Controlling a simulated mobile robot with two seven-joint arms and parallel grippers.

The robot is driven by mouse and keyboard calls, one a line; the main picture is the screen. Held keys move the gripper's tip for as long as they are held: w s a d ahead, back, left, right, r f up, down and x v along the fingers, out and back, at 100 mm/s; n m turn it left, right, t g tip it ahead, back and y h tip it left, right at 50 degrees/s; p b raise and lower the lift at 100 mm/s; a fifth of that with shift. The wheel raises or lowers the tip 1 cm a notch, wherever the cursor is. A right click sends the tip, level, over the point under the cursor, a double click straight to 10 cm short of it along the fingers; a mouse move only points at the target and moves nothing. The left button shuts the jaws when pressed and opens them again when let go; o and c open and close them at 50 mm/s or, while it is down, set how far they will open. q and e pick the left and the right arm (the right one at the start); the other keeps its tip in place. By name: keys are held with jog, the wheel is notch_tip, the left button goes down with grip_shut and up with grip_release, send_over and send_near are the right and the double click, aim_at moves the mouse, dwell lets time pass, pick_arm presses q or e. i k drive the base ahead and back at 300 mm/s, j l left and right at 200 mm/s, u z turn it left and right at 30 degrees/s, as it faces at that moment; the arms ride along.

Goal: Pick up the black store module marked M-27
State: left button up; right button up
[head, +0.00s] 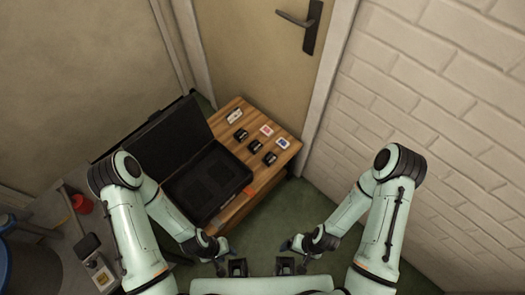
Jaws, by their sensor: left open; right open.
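Three small black modules lie in a row on the wooden table: one further back (240,135), one in the middle (255,147) and one nearer the front right (270,158). Their markings are too small to read, so I cannot tell which is M-27. My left gripper (232,267) and my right gripper (291,265) are both open at the bottom of the head view, close to my body. Both are well short of the modules and touch none of them.
An open black case (207,181) lies on the wooden table (221,217), left of the modules. White (235,116), red-marked (266,130) and blue-marked (283,144) items lie beside them. A door stands behind, a brick wall to the right. A red object (82,204) sits far left.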

aim_at(268, 160)
jog(key=i+l+u, duration=0.25)
jog(key=l+u, duration=0.25)
jog(key=z, duration=0.35)
jog(key=k+l+u, duration=0.1)
jog(key=l+u, duration=0.25)
jog(key=i+l+u, duration=0.1)
jog(key=u, duration=0.4)
jog(key=l+u, duration=0.3)
jog(key=u, duration=0.15)
jog(key=l+u, duration=0.25)
jog(key=u, duration=0.25)
